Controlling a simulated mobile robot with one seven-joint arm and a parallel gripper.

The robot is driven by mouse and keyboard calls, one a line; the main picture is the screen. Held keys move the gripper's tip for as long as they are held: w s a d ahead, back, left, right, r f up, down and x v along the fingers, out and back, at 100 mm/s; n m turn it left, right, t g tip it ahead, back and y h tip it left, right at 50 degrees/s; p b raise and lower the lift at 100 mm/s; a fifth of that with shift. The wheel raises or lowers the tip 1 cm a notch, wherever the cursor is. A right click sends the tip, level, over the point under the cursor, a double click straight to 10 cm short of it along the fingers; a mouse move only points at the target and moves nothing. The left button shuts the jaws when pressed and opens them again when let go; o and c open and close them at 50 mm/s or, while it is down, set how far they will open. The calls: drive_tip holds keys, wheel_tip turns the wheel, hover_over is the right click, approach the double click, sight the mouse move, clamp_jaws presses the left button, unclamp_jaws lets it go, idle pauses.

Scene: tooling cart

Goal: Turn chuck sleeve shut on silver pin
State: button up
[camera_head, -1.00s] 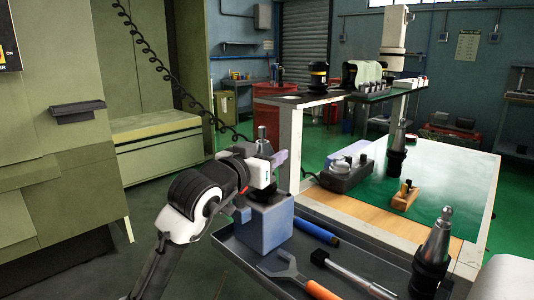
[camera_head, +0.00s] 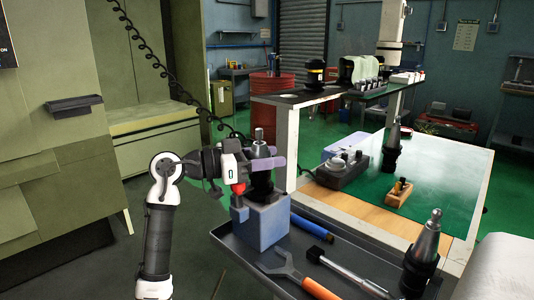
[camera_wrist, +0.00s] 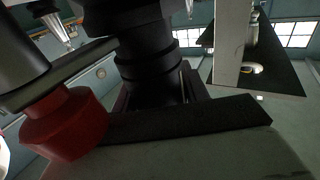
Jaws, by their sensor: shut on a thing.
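The chuck stands upright in a blue-grey block (camera_head: 264,226) on the dark tray. Its black lower body (camera_head: 262,183) shows under my fingers, and a silver pin (camera_head: 259,136) stands up at its top. My gripper (camera_head: 268,162) reaches in from the left with pale purple fingers and is shut around the chuck sleeve, just below the silver top. The fingers hide most of the sleeve. In the wrist view the stepped black chuck (camera_wrist: 148,55) fills the upper middle. Whether the jaws touch the pin cannot be seen.
On the tray (camera_head: 330,262) lie a blue-handled tool (camera_head: 311,228), an orange-handled wrench (camera_head: 318,289) and a metal bar tool (camera_head: 350,274). A silver-and-black tool holder (camera_head: 425,252) stands at the right. A shelf post (camera_head: 286,150) rises close behind the chuck.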

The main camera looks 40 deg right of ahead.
drive_tip(key=shift+m+g+y, duration=0.4)
drive_tip(key=shift+m+g, duration=0.1)
drive_tip(key=shift+g, duration=0.2)
drive_tip(key=o, duration=1)
drive_tip(key=b+v, duration=0.1)
drive_tip(key=v, duration=1.2)
drive_tip(key=shift+w+a, duration=0.1)
drive_tip(key=shift+a, duration=0.25)
